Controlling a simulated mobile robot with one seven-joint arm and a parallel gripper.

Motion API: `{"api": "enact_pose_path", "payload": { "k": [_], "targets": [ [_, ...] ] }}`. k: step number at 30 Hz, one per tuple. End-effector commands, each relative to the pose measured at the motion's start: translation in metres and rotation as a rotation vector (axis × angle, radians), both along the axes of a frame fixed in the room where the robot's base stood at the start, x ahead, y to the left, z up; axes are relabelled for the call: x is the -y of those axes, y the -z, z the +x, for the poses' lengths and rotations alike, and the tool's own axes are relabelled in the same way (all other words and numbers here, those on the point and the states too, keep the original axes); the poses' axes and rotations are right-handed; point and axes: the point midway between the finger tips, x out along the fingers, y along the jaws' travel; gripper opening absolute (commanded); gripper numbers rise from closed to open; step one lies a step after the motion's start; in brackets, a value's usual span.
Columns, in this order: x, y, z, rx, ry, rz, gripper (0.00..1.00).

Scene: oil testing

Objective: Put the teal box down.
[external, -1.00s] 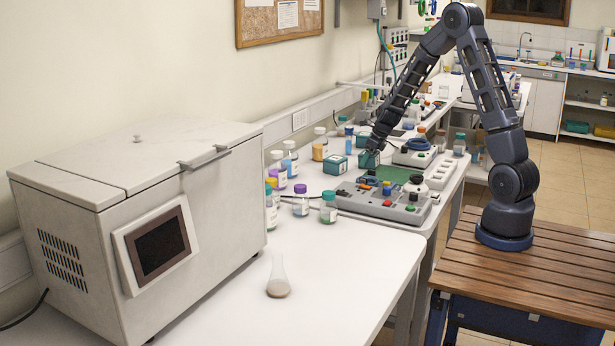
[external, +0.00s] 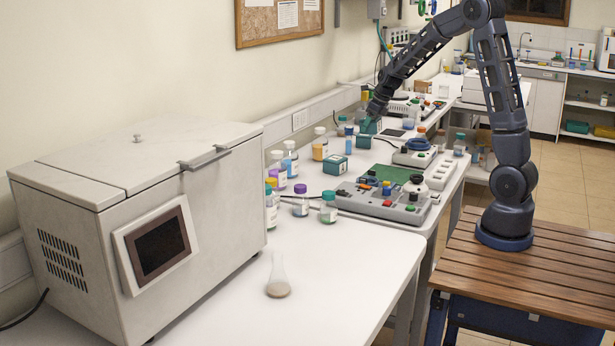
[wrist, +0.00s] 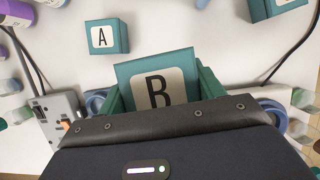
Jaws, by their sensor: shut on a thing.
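The teal box marked B (wrist: 150,76) is between the fingers of my gripper (wrist: 160,95) in the wrist view; its lower part is hidden by the gripper body. In the external view the held teal box (external: 369,126) is at the tip of my gripper (external: 372,115), over the back part of the bench. I cannot tell whether its underside touches the bench. A second teal box, marked A (wrist: 103,37), stands on the white bench to its upper left in the wrist view. It also shows in the external view (external: 334,166).
Another teal box (wrist: 277,6) is at the upper right in the wrist view. Capped bottles (external: 300,200) stand along the wall side. Cables run nearby.

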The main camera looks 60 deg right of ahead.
Motion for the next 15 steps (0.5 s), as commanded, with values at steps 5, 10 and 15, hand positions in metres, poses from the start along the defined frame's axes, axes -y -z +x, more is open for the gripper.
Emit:
{"api": "enact_pose_path", "payload": {
  "k": [5,10,15],
  "targets": [
    [0.000,-0.033,0.001,0.003,0.000,0.000,0.42],
    [0.000,-0.049,0.000,0.001,0.001,0.000,0.42],
    [0.000,-0.055,0.000,0.000,0.001,0.002,0.42]
  ]
}}
